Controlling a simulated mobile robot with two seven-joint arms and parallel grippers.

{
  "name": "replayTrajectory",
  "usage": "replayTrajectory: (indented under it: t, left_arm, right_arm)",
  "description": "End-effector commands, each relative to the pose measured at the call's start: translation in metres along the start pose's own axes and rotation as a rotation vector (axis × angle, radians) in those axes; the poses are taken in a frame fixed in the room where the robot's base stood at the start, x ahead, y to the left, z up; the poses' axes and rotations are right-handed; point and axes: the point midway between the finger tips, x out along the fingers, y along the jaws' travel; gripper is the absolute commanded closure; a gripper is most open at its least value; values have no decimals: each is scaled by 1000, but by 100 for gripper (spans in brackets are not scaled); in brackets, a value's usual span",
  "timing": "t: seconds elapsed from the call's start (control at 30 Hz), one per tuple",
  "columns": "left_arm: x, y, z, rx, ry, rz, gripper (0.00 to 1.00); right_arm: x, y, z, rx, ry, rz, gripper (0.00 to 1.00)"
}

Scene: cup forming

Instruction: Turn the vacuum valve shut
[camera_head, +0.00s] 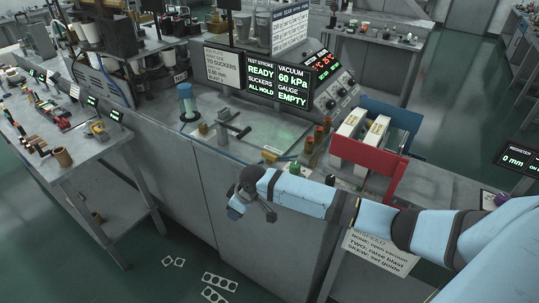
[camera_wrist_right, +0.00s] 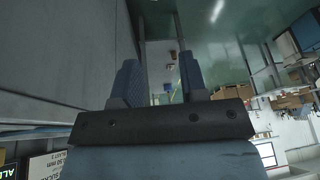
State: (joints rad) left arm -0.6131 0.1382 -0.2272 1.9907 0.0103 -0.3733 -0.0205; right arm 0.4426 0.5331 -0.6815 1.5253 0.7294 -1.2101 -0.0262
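I cannot pick out the vacuum valve with certainty. The bench carries small fittings: a black T-shaped handle (camera_head: 236,131), a green knob (camera_head: 295,168) beside my right forearm, and a blue cylinder (camera_head: 187,101) farther left. The display (camera_head: 277,77) reads READY, ALL HOLD, vacuum 60 kPa, gauge EMPTY. My right gripper (camera_head: 251,207) hangs in front of the bench's front edge, pointing down, apart from these fittings. In the right wrist view its blue fingers (camera_wrist_right: 158,80) stand apart with nothing between them. My left gripper is not in view.
A red and blue rack (camera_head: 369,158) with white boxes stands on the bench right of the fittings. A white instruction sheet (camera_head: 380,251) hangs at the front right. A side table (camera_head: 80,150) stands left. The floor before the bench is open, with flat white cutouts (camera_head: 219,281).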

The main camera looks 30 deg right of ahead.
Motion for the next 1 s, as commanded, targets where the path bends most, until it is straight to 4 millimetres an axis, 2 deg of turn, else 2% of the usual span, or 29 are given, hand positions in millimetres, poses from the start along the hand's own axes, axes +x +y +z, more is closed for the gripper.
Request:
replayTrajectory:
  t: [0.03, 0.2, 0.3, 0.4, 0.5, 0.6, 0.67, 0.87, 1.0]
  left_arm:
    - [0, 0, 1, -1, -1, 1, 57]
    - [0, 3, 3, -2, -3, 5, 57]
    - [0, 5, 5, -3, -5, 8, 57]
    - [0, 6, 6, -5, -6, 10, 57]
    - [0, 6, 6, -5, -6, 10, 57]
    - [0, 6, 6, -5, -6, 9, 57]
    - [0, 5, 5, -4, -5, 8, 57]
    - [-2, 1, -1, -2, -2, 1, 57]
    - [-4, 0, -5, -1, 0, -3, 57]
  right_arm:
    - [-21, 33, -15, 4, -46, 26, 61]
    - [-95, 114, -43, 55, -209, 64, 61]
    - [-141, 151, -52, 97, -278, 76, 61]
    - [-177, 175, -56, 133, -325, 79, 61]
    - [-200, 189, -58, 156, -351, 77, 61]
    - [-208, 195, -57, 168, -366, 76, 61]
    - [-206, 196, -56, 170, -369, 75, 61]
    - [-177, 196, -44, 169, -370, 74, 61]
    - [-148, 197, -34, 170, -370, 73, 61]
